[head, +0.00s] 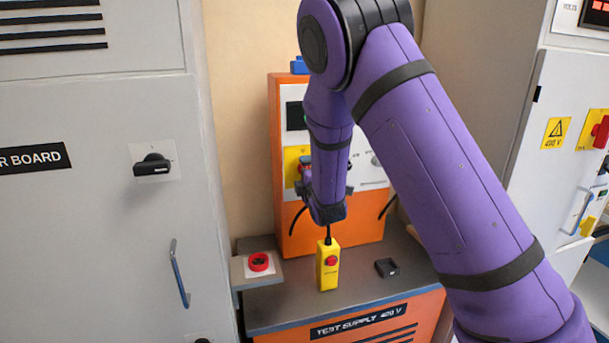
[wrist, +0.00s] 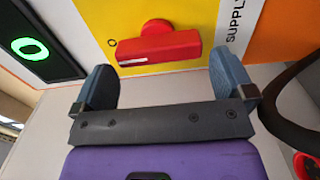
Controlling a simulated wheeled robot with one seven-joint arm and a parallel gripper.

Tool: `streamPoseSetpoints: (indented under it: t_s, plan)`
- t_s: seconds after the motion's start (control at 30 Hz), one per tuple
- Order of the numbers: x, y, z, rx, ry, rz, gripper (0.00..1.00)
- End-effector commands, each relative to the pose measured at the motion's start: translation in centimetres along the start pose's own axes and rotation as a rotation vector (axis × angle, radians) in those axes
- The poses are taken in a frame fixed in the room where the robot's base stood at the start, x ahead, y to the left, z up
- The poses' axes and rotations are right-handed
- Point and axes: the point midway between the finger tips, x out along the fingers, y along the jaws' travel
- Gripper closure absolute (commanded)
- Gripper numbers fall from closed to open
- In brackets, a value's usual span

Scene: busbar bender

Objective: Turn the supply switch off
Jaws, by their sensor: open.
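The supply switch is a red bar handle (wrist: 160,48) on a yellow plate (wrist: 95,15) in the wrist view. The handle lies lengthwise across the picture, with a small O mark near its left end. Partly cut-off lettering (wrist: 237,25) reading "SUPPLY" runs sideways at the right. My gripper (wrist: 165,80) is open, its two blue-grey fingers spread to either side of the handle. The handle is a little beyond the fingertips, with nothing held between them. In the head view the yellow plate (head: 291,157) shows on the orange cabinet, but my arm hides most of the switch and gripper.
A green lit O shows on a dark display (wrist: 30,47). A black cable (wrist: 300,105) curves close to the right finger.

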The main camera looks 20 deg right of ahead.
Motion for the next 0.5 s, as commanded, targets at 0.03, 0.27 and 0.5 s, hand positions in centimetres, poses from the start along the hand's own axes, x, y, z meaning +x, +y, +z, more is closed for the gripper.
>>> streamPoseSetpoints:
  t_s: [0.03,0.27,0.5]
  plan:
    - [-1.0,0.0,0.0,0.0,0.0,-0.003,0.0]
    - [-5.3,0.0,0.0,0.0,0.001,-0.002,0.0]
    - [-7.9,-0.1,0.0,-0.001,0.0,-0.002,0.0]
